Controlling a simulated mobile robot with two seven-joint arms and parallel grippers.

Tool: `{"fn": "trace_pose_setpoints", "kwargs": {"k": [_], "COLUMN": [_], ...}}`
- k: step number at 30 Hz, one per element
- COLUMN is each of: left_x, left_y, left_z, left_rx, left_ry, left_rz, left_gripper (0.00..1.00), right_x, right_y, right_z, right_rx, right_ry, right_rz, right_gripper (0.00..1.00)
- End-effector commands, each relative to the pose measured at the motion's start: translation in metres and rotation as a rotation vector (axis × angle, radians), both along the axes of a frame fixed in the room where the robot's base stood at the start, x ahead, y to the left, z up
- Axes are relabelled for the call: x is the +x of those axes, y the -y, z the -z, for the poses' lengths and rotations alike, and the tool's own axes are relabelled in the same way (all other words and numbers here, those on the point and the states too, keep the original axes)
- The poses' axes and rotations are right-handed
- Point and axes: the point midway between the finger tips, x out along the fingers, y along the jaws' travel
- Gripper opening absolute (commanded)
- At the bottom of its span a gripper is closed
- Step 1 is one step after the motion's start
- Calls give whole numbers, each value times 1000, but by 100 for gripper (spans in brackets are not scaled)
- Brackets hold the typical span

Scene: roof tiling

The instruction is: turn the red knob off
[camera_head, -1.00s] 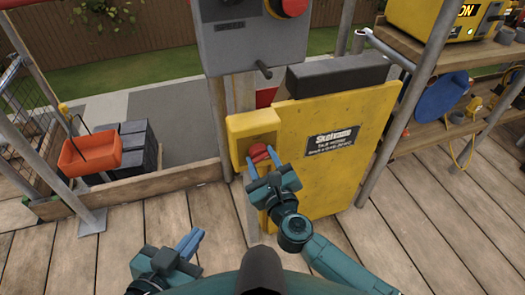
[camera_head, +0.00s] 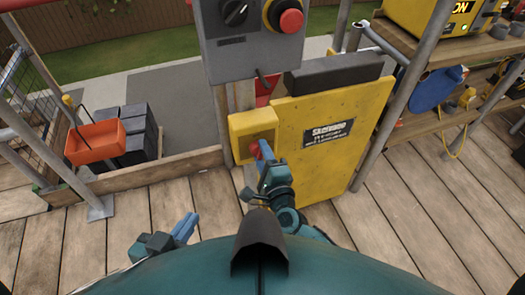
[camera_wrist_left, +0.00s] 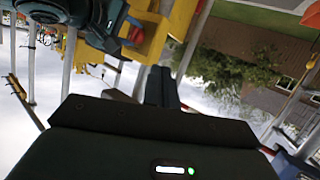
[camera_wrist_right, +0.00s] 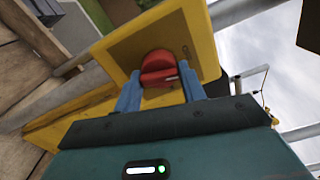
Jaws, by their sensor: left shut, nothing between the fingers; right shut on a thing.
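The red knob (camera_wrist_right: 158,68) sits on a yellow box (camera_head: 250,124) fixed at the upper left of the yellow panel. In the right wrist view the knob shows between the two blue fingers of my right gripper (camera_wrist_right: 160,92), which is shut on it. In the head view the right gripper (camera_head: 264,152) reaches up to the box and mostly covers the knob. My left gripper (camera_head: 188,224) is shut and empty, low over the wooden deck.
A grey control box (camera_head: 252,50) with a black dial and a red button (camera_head: 290,20) hangs above the yellow panel (camera_head: 330,140). An orange tray (camera_head: 95,143) and dark blocks stand at left. Wooden shelves (camera_head: 460,48) with tools are at right.

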Motion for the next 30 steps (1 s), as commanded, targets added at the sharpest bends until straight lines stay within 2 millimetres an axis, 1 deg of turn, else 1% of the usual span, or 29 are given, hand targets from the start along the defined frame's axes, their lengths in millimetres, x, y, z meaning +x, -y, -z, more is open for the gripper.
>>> {"fn": "trace_pose_setpoints", "kwargs": {"k": [1, 6, 12, 17, 30], "left_x": [2, 3, 5, 6, 5], "left_y": [1, 3, 5, 5, 6], "left_z": [-3, -1, 1, 4, 3], "left_rx": [-1, -2, -3, -2, -2], "left_ry": [-1, -16, -29, -37, -35], "left_rz": [3, 7, 12, 13, 16], "left_gripper": [0, 0, 0, 0, 0], "right_x": [-1, -1, -1, -1, -1], "right_y": [-1, 0, 0, 0, 0], "right_z": [0, 0, 0, 0, 1], "right_rx": [-33, -130, -201, -226, -236], "right_ry": [6, 38, 62, 71, 75], "right_rz": [-1, -1, -2, -2, -1], "right_gripper": [18, 18, 18, 18, 18]}}
